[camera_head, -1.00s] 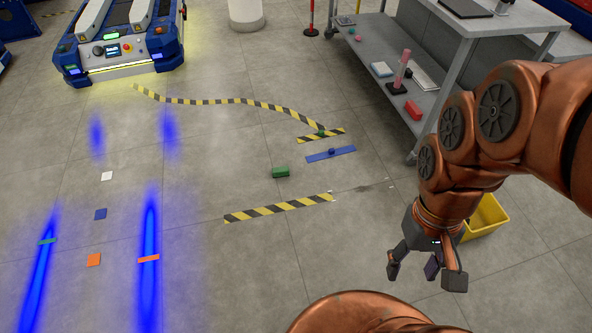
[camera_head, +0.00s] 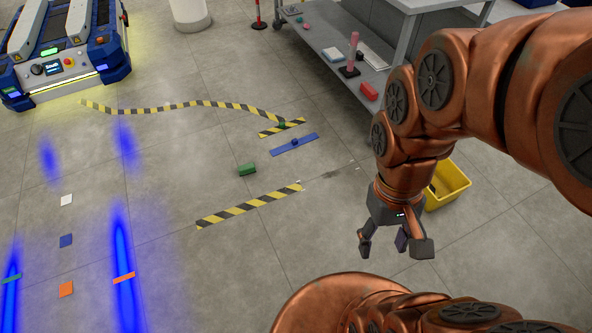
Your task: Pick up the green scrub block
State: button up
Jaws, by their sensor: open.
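The green scrub block (camera_head: 247,169) lies on the grey floor near the middle of the view, a little above a short yellow-black striped strip (camera_head: 248,206). My gripper (camera_head: 394,246) is open and empty, pointing down, right of and nearer than the block. It is well apart from the block. A smaller green item (camera_head: 282,125) lies farther back on another striped strip, too small to make out clearly.
A blue strip (camera_head: 305,140) with a small dark round item lies behind the block. A yellow bin (camera_head: 447,186) stands behind my gripper. A grey shelf cart (camera_head: 325,33) is at the back right. A blue lift cart (camera_head: 75,75) stands at the back left.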

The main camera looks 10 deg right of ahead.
aim_at(249, 168)
jog(key=u, duration=0.3)
jog(key=i, duration=1)
jog(key=u, duration=1.2)
jog(key=i, duration=0.35)
jog(key=u, duration=0.3)
